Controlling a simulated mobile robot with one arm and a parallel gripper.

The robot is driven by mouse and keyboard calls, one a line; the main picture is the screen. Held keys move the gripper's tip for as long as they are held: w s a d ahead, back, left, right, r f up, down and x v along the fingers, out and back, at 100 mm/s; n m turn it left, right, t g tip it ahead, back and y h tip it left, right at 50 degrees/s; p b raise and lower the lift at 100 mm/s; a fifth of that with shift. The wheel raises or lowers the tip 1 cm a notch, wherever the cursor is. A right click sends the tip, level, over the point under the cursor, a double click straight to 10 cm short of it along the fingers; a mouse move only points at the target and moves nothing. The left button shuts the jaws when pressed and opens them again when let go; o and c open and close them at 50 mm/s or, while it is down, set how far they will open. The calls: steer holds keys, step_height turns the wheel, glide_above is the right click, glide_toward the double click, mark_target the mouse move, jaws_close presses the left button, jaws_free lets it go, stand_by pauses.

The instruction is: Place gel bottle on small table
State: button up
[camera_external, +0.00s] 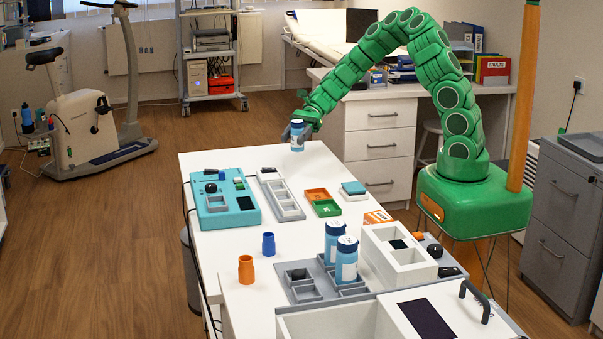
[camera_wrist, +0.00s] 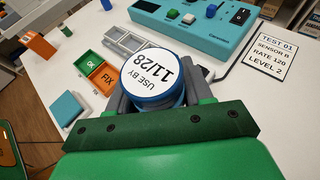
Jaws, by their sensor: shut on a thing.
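My gripper (camera_external: 298,130) is shut on a gel bottle (camera_external: 297,141), blue with a pale label, held upright at the far end of the white table (camera_external: 225,161). I cannot tell whether its base touches the tabletop. In the wrist view the bottle's white lid (camera_wrist: 154,72) reads "USE BY 11/28" and sits between my grey fingers (camera_wrist: 156,92). The lid hides the bottle's body there. Two similar blue bottles (camera_external: 334,240) (camera_external: 346,262) stand in a grey holder on the nearer white surface. Which surface is called the small table is not marked.
A teal control box (camera_external: 225,197), a grey tray (camera_external: 281,194), orange-green bins (camera_external: 322,202) and a teal block (camera_external: 353,188) stand on the table. Blue (camera_external: 268,244) and orange (camera_external: 246,269) cups stand nearer. A printed card (camera_wrist: 270,55) lies on white beyond the bottle, with bare surface around it.

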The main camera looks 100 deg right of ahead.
steer(key=shift+w+d+f, duration=0.35)
steer(key=shift+w+f, duration=0.3)
steer(key=shift+f, duration=0.25)
steer(key=shift+w+d+f, duration=0.35)
steer(key=shift+w+f, duration=0.3)
steer(key=shift+f, duration=0.25)
steer(key=shift+w+d+f, duration=0.35)
steer(key=shift+w+f, duration=0.3)
steer(key=shift+f, duration=1.8)
steer(key=o, duration=1.2)
steer(key=shift+f, duration=0.1)
